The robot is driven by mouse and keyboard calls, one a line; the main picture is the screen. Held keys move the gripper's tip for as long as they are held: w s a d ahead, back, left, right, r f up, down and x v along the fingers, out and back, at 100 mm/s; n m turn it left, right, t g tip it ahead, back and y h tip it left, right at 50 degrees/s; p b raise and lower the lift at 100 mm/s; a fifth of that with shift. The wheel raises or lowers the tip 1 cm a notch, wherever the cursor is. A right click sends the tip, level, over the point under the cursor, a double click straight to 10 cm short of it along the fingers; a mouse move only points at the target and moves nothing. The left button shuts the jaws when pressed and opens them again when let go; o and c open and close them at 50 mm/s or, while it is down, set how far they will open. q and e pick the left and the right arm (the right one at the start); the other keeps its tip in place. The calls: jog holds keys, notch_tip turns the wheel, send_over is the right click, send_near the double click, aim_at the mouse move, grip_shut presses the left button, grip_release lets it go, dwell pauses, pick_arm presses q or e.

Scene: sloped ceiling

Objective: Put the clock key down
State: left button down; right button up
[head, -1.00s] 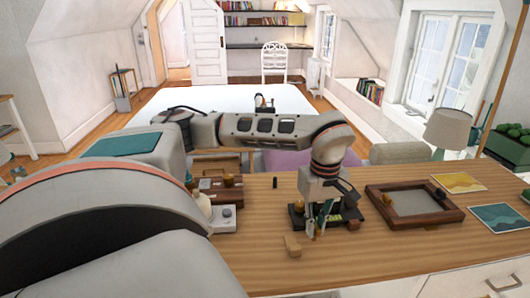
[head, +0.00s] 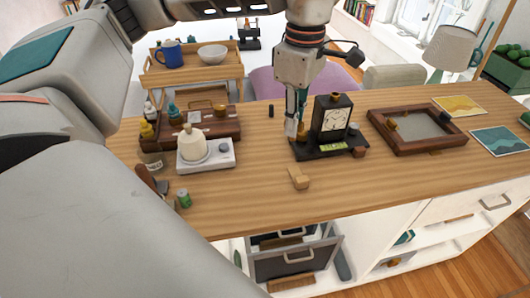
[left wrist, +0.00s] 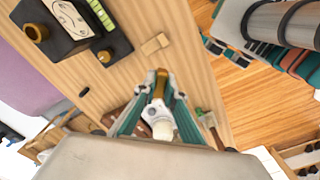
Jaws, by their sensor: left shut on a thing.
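My left gripper (head: 292,126) is at the left edge of the clock's base, pointing down. In the left wrist view its teal fingers (left wrist: 158,92) are shut on a small brass piece, the clock key (left wrist: 160,84). The key is too small to make out in the head view. The black clock (head: 331,116) stands upright on a dark base (head: 325,150) just right of the gripper. It shows at the upper left of the left wrist view (left wrist: 62,22). I cannot tell whether the key touches anything below. My right gripper is not in view.
A wooden block (head: 298,178) lies in front of the clock. A small black cylinder (head: 271,111) stands behind and left of the gripper. Bare wood lies between scale and clock.

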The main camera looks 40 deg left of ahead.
pick_arm(q)
jog(key=s+a+r+n+b, duration=0.1)
jog(key=s+r+n, duration=0.15)
jog(key=n, duration=0.35)
jog(key=s+a+r+n, duration=0.1)
jog(key=r+n, duration=0.2)
jog(key=n, duration=0.4)
jog(key=f+b, duration=0.1)
jog(key=f, duration=0.9)
jog(key=f+b, duration=0.1)
jog(key=f, duration=0.4)
jog(key=shift+w+f+b, duration=0.25)
jog(key=shift+f+b, duration=0.05)
notch_tip(320, 180, down, 4)
jog(key=shift+f+b, duration=0.15)
jog(key=shift+b, duration=0.15)
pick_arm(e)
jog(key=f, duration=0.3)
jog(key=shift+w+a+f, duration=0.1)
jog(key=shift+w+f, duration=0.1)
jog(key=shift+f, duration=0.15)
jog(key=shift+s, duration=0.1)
